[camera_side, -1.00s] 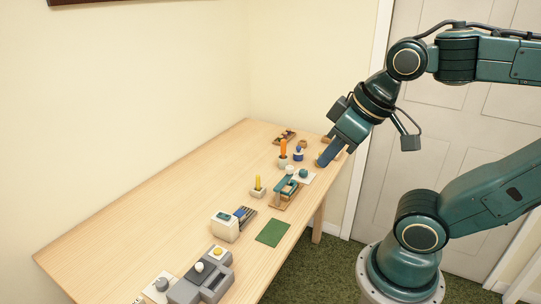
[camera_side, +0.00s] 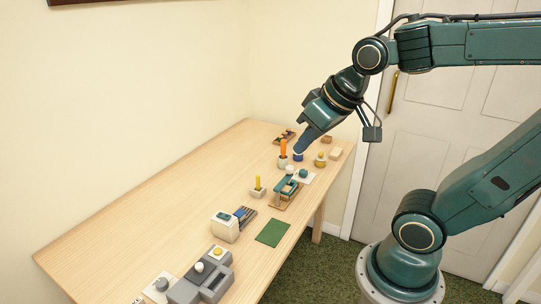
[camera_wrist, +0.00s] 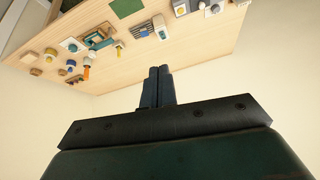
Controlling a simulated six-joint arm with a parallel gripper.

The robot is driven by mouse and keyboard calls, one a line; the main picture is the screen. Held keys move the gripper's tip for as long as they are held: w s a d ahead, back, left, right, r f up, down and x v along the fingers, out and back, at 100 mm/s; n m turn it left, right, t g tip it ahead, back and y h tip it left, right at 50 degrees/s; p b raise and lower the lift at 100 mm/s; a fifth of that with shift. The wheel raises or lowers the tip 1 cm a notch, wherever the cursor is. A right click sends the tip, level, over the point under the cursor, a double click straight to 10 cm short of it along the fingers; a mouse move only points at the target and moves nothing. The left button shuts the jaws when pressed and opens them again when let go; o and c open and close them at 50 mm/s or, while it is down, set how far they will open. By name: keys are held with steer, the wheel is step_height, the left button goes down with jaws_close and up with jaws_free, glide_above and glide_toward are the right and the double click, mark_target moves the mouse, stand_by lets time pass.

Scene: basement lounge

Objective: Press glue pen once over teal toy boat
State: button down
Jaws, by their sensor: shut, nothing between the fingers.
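My gripper (camera_side: 298,152) is shut and empty, tilted down; in the side view its tip overlaps a small blue jar. In the wrist view my shut fingers (camera_wrist: 159,72) are over bare tabletop, apart from all objects. An orange pen-like stick (camera_side: 283,147) stands upright in a pale holder, and a yellow one (camera_side: 258,182) stands in another; I cannot tell which is the glue pen. A small teal item (camera_side: 303,173), perhaps the toy boat, sits on a white pad. It also shows in the wrist view (camera_wrist: 72,47).
A teal press-like device (camera_side: 287,187) stands on a wooden base near the pad. The blue jar (camera_side: 298,157), a yellow jar (camera_side: 320,159) and a beige block (camera_side: 336,153) are at the far end. A green mat (camera_side: 272,233) and grey machine (camera_side: 204,280) lie nearer. The table's left side is clear.

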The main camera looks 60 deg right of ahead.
steer(key=w+d+f+m, duration=0.2)
steer(key=w+d+m, duration=0.1)
steer(key=w+d, duration=0.3)
steer(key=m+t+h, duration=0.2)
steer(key=m+h, duration=0.1)
steer(key=m, duration=0.6)
glide_above(291, 169)
step_height(291, 169, down, 14)
steer(key=shift+d+r, duration=0.2)
steer(key=shift+f, duration=0.1)
steer(key=shift+f, duration=4.3)
